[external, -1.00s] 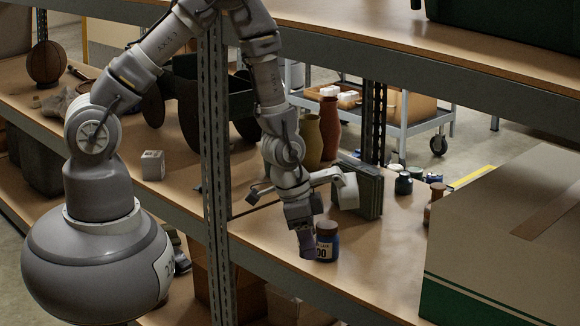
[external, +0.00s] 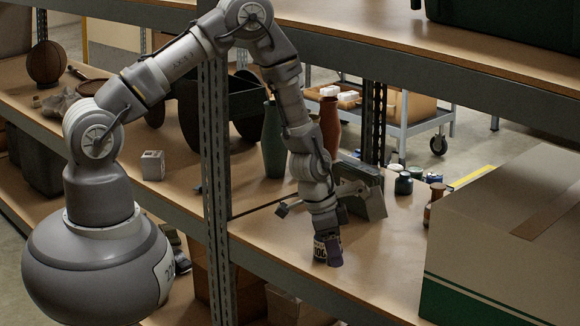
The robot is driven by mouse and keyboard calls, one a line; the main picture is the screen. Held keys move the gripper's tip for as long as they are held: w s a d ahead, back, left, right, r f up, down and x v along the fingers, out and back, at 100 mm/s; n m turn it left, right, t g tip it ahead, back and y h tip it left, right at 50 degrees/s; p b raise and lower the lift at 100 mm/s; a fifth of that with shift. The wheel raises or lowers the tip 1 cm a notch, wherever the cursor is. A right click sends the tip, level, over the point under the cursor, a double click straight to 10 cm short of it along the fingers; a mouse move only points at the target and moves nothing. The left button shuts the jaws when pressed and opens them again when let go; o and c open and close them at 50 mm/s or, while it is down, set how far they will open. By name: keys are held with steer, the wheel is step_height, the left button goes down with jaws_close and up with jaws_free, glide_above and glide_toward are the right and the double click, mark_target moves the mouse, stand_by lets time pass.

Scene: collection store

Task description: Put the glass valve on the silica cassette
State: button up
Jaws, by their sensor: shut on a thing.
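My gripper (external: 330,262) points down at the shelf board near its front edge, fingers low and shut. What they hold is hidden behind the dark near finger. I cannot make out a glass valve. I cannot tell for sure which thing is the silica cassette; a small pale box (external: 152,166) stands on the board left of the upright.
A grey-green slab-like case (external: 372,200) stands close behind my arm. A teal vase (external: 273,145) and a reddish vase (external: 330,122) are further back. Small jars (external: 404,184) and a brown bottle (external: 433,205) stand right, beside a large carton (external: 510,235). A perforated upright (external: 217,180) stands left.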

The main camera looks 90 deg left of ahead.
steer(key=b, duration=0.1)
glide_above(370, 275)
steer(key=s, duration=0.2)
steer(key=shift+d+f, duration=0.1)
steer(key=shift+f, duration=0.25)
steer(key=shift+w+a, duration=0.2)
steer(key=shift+w, duration=0.4)
steer(key=shift+f+b, duration=1)
steer(key=shift+f, duration=0.6)
steer(key=shift+f+b, duration=0.25)
steer(key=shift+b, duration=0.05)
steer(key=o, duration=1)
steer(key=shift+r, duration=0.1)
steer(key=shift+o, duration=0.2)
steer(key=shift+p, duration=0.35)
